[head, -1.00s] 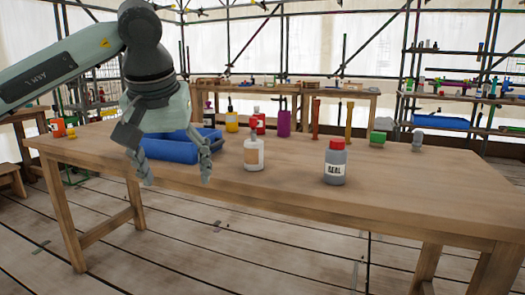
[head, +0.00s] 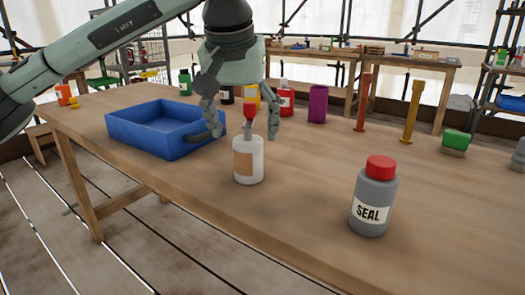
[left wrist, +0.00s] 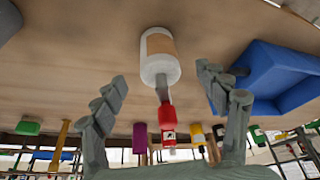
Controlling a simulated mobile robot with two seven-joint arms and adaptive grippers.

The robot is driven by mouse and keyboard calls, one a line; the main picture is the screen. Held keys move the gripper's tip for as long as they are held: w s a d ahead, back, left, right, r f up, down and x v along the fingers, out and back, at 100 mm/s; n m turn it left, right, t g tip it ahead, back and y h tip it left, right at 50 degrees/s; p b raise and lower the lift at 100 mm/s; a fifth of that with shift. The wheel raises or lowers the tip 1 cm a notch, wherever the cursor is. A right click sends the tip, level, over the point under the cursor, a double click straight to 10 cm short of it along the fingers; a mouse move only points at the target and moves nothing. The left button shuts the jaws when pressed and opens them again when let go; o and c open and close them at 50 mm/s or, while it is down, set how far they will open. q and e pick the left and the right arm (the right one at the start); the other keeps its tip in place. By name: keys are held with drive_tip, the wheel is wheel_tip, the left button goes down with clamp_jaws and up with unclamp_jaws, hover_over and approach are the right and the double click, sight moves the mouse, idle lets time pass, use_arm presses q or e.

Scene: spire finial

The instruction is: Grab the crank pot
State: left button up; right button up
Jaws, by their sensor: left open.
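A white pot (head: 248,162) with a tan label, a grey neck and a red top stands upright near the front of the wooden table; it looks like the crank pot. It also shows in the left wrist view (left wrist: 158,50), between and beyond the fingers. My left gripper (head: 245,132) is open and empty, pointing down, with its fingers spread on either side of the pot's neck and red top. In the left wrist view the gripper's fingers (left wrist: 162,78) show apart, and I see no contact with the pot. My right gripper is not in view.
A blue bin (head: 160,142) stands close to the left of the pot. A grey SEAL bottle (head: 373,205) with a red cap stands to the right. Behind are a red bottle (head: 286,98), a purple cylinder (head: 318,104) and other items. Table between pot and SEAL bottle is clear.

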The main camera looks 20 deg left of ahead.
sight(247, 141)
use_arm(q)
drive_tip(key=x, duration=0.7)
drive_tip(key=shift+w+f, duration=0.1)
drive_tip(key=shift+w, duration=0.15)
drive_tip(key=shift+d, duration=0.1)
drive_tip(key=c, duration=1.3)
